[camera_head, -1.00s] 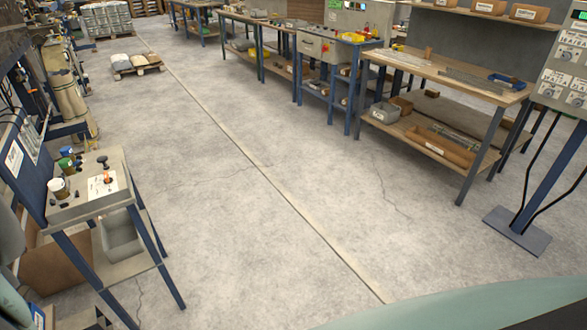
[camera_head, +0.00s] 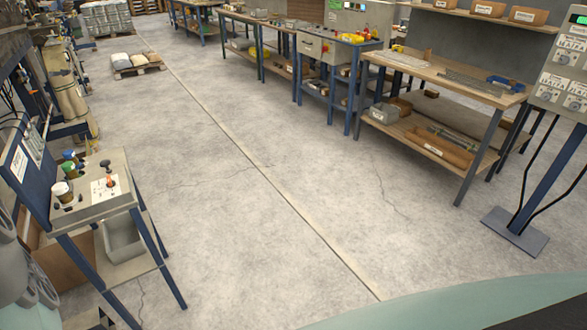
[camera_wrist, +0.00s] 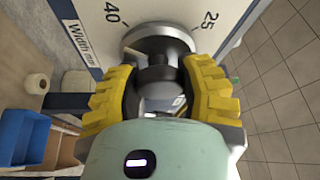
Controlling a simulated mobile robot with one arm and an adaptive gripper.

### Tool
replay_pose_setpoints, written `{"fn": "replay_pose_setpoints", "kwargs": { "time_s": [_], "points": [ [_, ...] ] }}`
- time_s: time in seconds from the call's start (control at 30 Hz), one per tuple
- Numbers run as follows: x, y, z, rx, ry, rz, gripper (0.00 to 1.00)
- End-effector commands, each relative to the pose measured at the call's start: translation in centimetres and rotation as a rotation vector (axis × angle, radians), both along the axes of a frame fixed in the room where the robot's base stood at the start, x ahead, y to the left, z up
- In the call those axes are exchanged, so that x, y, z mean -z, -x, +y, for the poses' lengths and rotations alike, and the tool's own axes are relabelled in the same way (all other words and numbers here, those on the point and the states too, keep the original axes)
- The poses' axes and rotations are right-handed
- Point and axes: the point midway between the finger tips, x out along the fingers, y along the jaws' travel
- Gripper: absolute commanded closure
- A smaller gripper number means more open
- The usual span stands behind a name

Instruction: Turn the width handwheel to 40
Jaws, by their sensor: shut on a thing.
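The width handwheel (camera_wrist: 170,35) is a round silver wheel with a dark hub and knob, at the top middle of the wrist view. My gripper (camera_wrist: 158,78) has its yellow-padded fingers closed on both sides of the dark knob. The pale dial plate (camera_wrist: 88,12) carries the label "Width mm", with 40 left of the wheel and 25 right of it. A pale mark shows at the wheel's left, below the 40; I cannot tell the exact reading. I cannot make out the handwheel in the head view.
A small stand (camera_head: 95,215) with knobs and an orange-red button is at the left in the head view. A blue bin (camera_wrist: 22,135) is at the left in the wrist view. Workbenches line the right, with a control post (camera_head: 545,185). The middle floor (camera_head: 250,220) is clear.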

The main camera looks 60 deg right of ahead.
Motion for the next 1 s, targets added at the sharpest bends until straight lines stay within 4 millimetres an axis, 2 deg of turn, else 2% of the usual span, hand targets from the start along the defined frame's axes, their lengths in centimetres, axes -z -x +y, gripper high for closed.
{"fn": "replay_pose_setpoints", "kwargs": {
  "time_s": [0.03,0.4,1.0],
  "points": [
    [-0.79,-0.28,-0.11,0.006,-0.027,0.022,0.96],
    [-0.5,-0.24,-0.07,0.002,-0.102,0.212,0.96],
    [-0.27,-0.24,-0.09,0.002,-0.12,0.265,0.96]
  ]
}}
